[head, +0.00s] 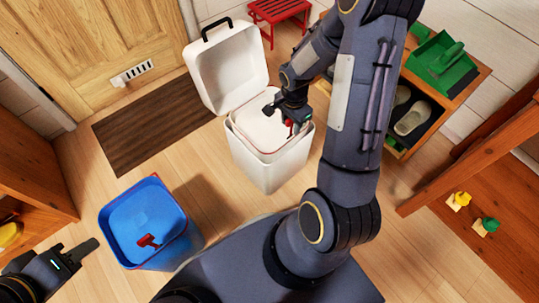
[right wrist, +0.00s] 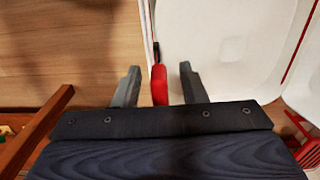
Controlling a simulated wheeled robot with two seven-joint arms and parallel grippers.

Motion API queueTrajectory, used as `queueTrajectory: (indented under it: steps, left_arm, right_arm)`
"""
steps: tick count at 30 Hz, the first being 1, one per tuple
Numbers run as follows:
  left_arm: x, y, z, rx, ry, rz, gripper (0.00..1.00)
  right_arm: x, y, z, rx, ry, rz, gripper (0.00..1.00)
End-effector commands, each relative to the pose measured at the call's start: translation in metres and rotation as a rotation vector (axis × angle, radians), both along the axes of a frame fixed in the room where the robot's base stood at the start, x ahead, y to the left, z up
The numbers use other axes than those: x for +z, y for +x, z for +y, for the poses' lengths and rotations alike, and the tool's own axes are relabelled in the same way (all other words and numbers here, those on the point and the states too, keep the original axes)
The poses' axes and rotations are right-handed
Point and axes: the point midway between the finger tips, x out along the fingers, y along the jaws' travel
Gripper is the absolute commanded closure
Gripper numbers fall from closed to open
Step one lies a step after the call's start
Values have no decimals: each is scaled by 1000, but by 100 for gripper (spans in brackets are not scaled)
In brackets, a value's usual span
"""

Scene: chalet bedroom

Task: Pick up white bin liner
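The white bin liner (head: 258,132) sits inside the white bin (head: 268,172), whose lid (head: 226,78) stands open. A red grip at the liner's right edge shows beside my right gripper (head: 288,122) in the head view. In the right wrist view, the red grip (right wrist: 159,86) lies between the two fingers of my right gripper (right wrist: 159,78). The fingers are apart, with a gap visible on each side of the grip. My left gripper (head: 82,250) is at the lower left, away from the bin; its finger opening is unclear.
A brown mat (head: 140,138) lies by the door. A wooden shoe rack (head: 455,98) with a green dustpan (head: 437,62) and a red stool (head: 276,10) stand behind.

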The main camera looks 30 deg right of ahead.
Motion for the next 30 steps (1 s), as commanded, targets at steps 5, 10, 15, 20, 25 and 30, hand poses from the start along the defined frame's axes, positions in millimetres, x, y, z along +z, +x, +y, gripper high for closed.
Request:
queueTrajectory:
  steps: [5, 10, 15, 20, 25, 30]
  left_arm:
    - [1, 0, 0, 0, 0, 0, 64]
    - [1, 0, 0, 0, 0, 0, 64]
    - [1, 0, 0, 0, 0, 0, 64]
    - [1, 0, 0, 0, 0, 0, 64]
    - [1, 0, 0, 0, 0, 0, 64]
    - [1, 0, 0, 0, 0, 0, 64]
  right_arm:
    - [1, 0, 0, 0, 0, -1, 62]
    - [1, 0, 0, 0, 0, -1, 84]
    - [1, 0, 0, 0, 0, -1, 100]
    - [1, 0, 0, 0, 0, -1, 100]
    - [1, 0, 0, 0, 0, -1, 100]
    - [1, 0, 0, 0, 0, -1, 100]
